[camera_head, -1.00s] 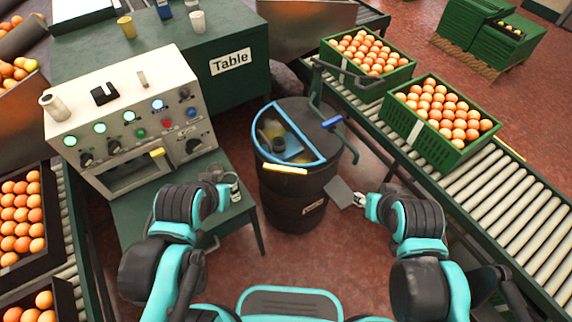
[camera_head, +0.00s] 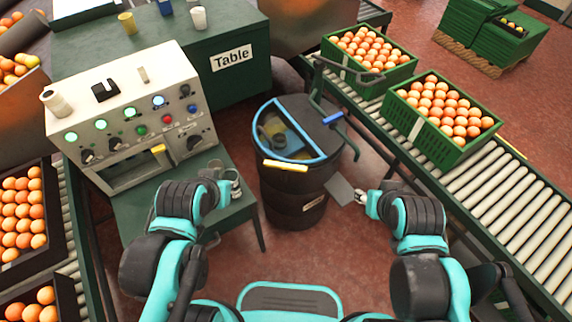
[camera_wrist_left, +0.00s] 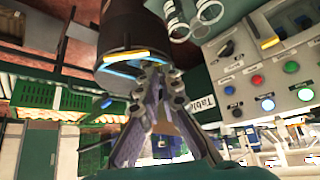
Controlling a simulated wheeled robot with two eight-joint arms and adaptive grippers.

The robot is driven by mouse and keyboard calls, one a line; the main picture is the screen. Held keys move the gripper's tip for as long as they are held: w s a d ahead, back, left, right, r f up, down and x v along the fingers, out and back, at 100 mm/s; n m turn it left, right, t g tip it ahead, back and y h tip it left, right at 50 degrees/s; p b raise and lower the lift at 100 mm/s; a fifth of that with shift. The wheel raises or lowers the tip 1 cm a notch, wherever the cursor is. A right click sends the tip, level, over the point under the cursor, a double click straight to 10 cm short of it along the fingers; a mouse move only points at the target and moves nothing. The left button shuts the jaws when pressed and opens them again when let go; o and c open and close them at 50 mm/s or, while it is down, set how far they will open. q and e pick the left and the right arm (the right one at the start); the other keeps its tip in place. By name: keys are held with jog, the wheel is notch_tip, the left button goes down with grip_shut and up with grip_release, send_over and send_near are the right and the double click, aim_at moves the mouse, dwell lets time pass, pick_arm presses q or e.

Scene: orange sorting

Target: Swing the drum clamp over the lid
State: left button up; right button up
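The dark drum (camera_head: 292,205) stands on the floor ahead. Its top has a dark lid half (camera_head: 303,108) and a blue-rimmed half opening (camera_head: 321,153) showing yellowish and blue contents. A black clamp bar (camera_head: 318,88) with a blue handle (camera_head: 333,118) stands at the lid's right side. A yellow grip (camera_head: 285,166) is on the drum's near rim. My left gripper (camera_head: 222,176) is apart from the drum, over the side table; in the left wrist view its fingers (camera_wrist_left: 158,100) are spread and empty. My right gripper (camera_head: 361,197) meets a grey plate (camera_head: 340,190) beside the drum; its grip is unclear.
A control panel (camera_head: 130,115) and green side table (camera_head: 150,215) stand left of the drum. Metal rings (camera_wrist_left: 195,22) lie near the left gripper. A roller conveyor (camera_head: 495,195) with orange crates (camera_head: 418,127) runs along the right. Red floor lies in front.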

pick_arm(q)
jog(key=o, duration=0.5)
jog(key=shift+w+r, duration=0.15)
jog(key=w+d+r+m+g+p, duration=0.1)
jog(key=w+m+g, duration=0.1)
jog(key=w+m, duration=0.3)
jog(key=shift+w+d+r, duration=0.25)
jog(key=shift+w+r, duration=0.05)
jog(key=shift+w, duration=0.8)
jog(key=m+g+p, duration=0.2)
jog(key=m+g, duration=0.3)
jog(key=m, duration=0.9)
send_over(270, 162)
notch_tip(270, 162, down, 16)
jog(key=shift+r, duration=0.1)
notch_tip(270, 162, down, 8)
jog(key=b, duration=0.2)
jog(key=shift+b, duration=0.4)
grip_shut()
